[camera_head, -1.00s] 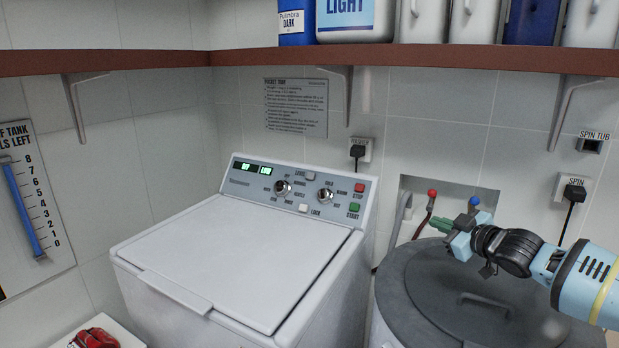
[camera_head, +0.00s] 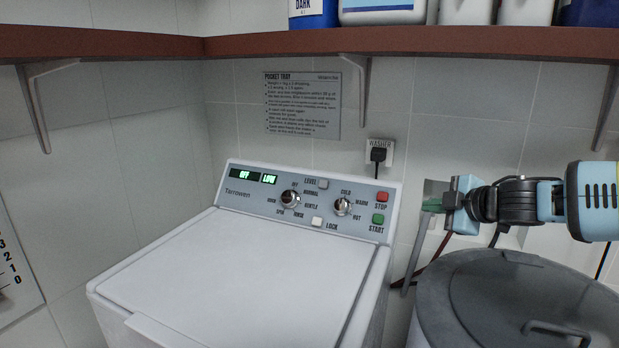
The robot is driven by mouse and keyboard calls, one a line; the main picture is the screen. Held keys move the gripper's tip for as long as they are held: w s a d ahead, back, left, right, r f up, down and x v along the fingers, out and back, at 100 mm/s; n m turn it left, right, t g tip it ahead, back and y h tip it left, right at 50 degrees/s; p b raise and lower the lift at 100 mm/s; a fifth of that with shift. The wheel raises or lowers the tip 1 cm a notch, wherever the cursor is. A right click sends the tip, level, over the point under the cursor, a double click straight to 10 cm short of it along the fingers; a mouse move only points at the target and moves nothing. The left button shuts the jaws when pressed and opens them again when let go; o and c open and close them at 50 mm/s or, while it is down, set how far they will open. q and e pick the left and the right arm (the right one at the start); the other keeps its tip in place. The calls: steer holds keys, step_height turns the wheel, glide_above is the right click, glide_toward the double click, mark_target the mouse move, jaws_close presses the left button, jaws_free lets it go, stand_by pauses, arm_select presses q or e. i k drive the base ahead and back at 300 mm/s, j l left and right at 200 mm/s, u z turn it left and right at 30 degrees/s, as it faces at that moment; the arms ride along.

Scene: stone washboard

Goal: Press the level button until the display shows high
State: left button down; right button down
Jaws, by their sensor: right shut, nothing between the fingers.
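The washer's control panel (camera_head: 260,203) faces me at the back of the white washer (camera_head: 240,275). Its green display (camera_head: 254,177) reads OFF on the left and LOW on the right. The level button (camera_head: 323,183) is a small pale square beside the word LEVEL, near the panel's top edge. My right gripper (camera_head: 431,205) is shut and empty. It points left, in the air to the right of the panel and apart from it. My left gripper is not in view.
Near the level button are two knobs (camera_head: 290,199), a lock button (camera_head: 317,221), a red stop button (camera_head: 383,197) and a green start button (camera_head: 378,219). A grey lidded tub (camera_head: 450,290) stands right of the washer. A brown shelf (camera_head: 280,44) runs above.

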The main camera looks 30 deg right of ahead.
mark_target(323, 184)
steer(key=i+j, duration=0.2)
steer(key=i, duration=0.25)
steer(key=i+j, duration=0.2)
steer(key=i, duration=0.25)
